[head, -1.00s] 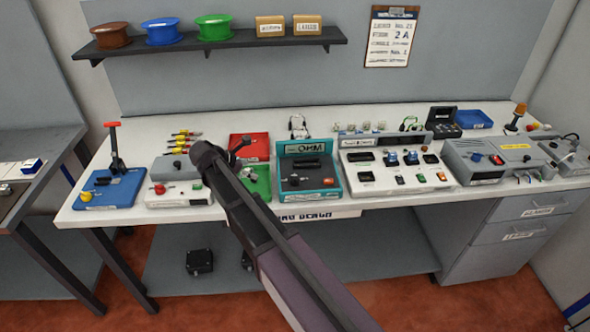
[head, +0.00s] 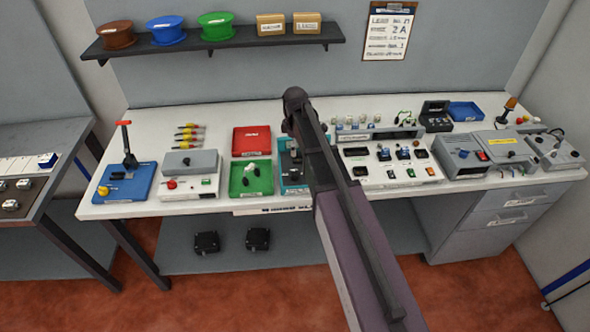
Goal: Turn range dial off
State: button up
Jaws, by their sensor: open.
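The teal OHM meter (head: 284,182) stands on the white bench near the middle, mostly hidden behind my arm. Only its left edge and part of its dark face show, and I cannot make out its range dial. My arm reaches up from the lower right and crosses in front of the meter. My gripper (head: 288,125) is at the far end of the arm, at about the height of the meter's back in the picture. Only a dark part of it shows at the arm's left edge. It is open; its fingertips and their distance from the meter are hidden.
A green tray (head: 240,189) and a red tray (head: 241,147) lie left of the meter. A white control panel (head: 430,186) with several switches stands right of it, partly behind my arm. A grey power unit (head: 454,166) is farther right.

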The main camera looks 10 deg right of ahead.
aim_at(295, 173)
jog(key=shift+f, duration=0.2)
dwell(0.3)
notch_tip(295, 173, down, 14)
jog(key=b, duration=1.4)
jog(key=shift+r, duration=0.25)
jog(key=shift+c, duration=0.2)
jog(key=c, duration=1.1)
